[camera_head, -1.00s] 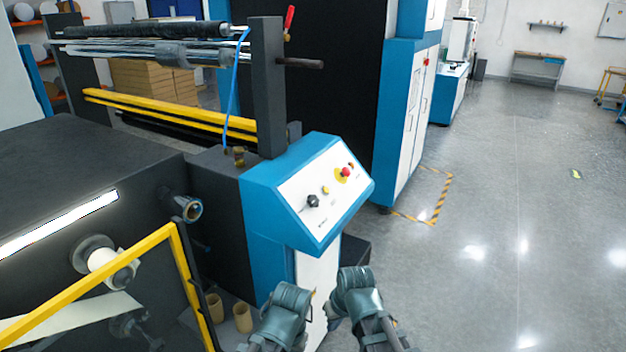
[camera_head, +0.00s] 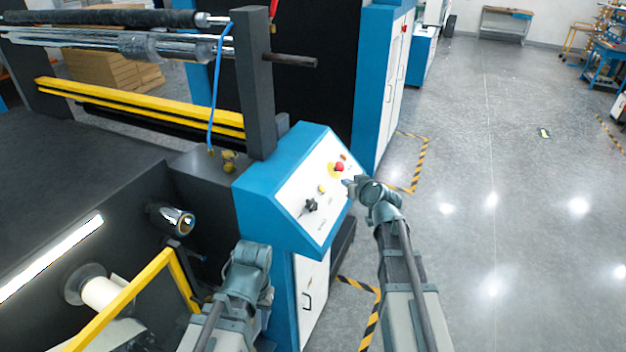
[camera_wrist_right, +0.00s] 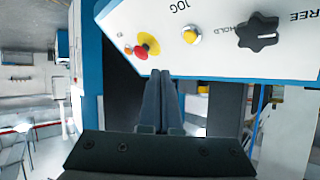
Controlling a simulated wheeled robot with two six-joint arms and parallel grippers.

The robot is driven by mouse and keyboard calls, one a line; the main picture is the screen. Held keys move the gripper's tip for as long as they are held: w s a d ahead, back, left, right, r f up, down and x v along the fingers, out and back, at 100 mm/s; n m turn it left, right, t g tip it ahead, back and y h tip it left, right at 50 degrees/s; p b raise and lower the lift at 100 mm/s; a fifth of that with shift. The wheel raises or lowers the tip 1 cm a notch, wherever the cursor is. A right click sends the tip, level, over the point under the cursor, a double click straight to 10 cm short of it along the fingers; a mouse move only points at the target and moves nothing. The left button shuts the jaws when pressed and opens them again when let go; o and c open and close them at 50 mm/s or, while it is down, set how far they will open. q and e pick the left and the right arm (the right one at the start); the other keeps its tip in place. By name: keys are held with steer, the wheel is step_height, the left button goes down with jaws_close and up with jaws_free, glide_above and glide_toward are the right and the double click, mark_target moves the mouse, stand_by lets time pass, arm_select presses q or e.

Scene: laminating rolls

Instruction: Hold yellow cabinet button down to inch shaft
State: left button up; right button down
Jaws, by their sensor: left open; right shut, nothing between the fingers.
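The cabinet (camera_head: 285,170) has a sloped white panel with a blue frame. The small yellow button (camera_head: 322,188) sits between the black knob (camera_head: 311,205) and the red stop button. In the right wrist view the yellow button (camera_wrist_right: 190,36) is by the word JOG. My right gripper (camera_head: 347,183) is at the panel's right edge, shut and empty. In its wrist view the closed fingertips (camera_wrist_right: 163,73) are at the panel's lower edge, below and left of the yellow button and apart from it. My left gripper (camera_head: 250,260) is open, low in front of the cabinet; its fingers are hard to make out.
The red stop button (camera_head: 338,167) with its yellow ring is close to my right fingertips, also in the wrist view (camera_wrist_right: 148,44). A yellow guard rail (camera_head: 130,300) and the dark machine are at left. Open floor (camera_head: 500,220) lies at right.

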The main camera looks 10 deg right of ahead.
mark_target(322, 189)
arm_select(q)
steer(key=shift+w+a+r, duration=0.25)
steer(key=shift+w+r, duration=0.05)
arm_select(e)
steer(key=shift+w+d+r+t, duration=0.3)
steer(key=shift+w+d+r, duration=0.35)
steer(key=shift+r, duration=0.05)
steer(key=shift+f, duration=0.1)
arm_select(q)
step_height(322, 189, down, 6)
steer(key=b, duration=0.6)
steer(key=shift+f, duration=0.15)
arm_select(e)
steer(key=shift+w+a+f, duration=0.55)
steer(key=shift+a+f, duration=0.3)
steer(key=shift+f, duration=0.15)
steer(key=shift+w+a+f, duration=0.6)
steer(key=shift+a+f, duration=0.3)
steer(key=shift+f, duration=0.15)
steer(key=shift+w+a+f, duration=0.55)
steer(key=shift+a+f, duration=0.3)
steer(key=shift+f, duration=0.15)
arm_select(q)
steer(key=shift+f, duration=0.1)
arm_select(e)
steer(key=shift+a+f, duration=0.1)
steer(key=shift+f, duration=0.05)
